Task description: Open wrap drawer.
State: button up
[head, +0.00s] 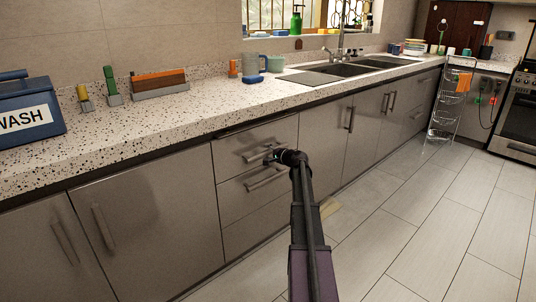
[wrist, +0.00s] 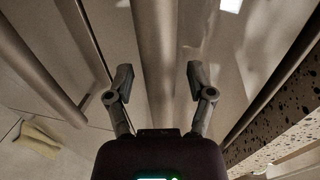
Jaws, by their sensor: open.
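A stack of drawers stands under the counter in the head view; no label tells which is the wrap drawer. The top drawer (head: 232,141) and the drawer below it (head: 235,199) look closed. My gripper (head: 272,157) is at the top drawer's bar handle (head: 252,156). In the wrist view my gripper (wrist: 158,82) is open, with this bar handle (wrist: 154,45) running between its two fingers, apart from both. The lower drawer's handle (wrist: 42,75) shows at the left there. In the head view my gripper partly hides the top handle's right end.
The speckled counter (head: 190,117) overhangs the drawers. Cabinet doors (head: 150,210) flank the stack on the left. The tiled floor (head: 400,220) in front is otherwise clear.

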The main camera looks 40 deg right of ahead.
grip_shut()
jog(key=shift+s+a, duration=0.1)
jog(key=shift+s, duration=0.05)
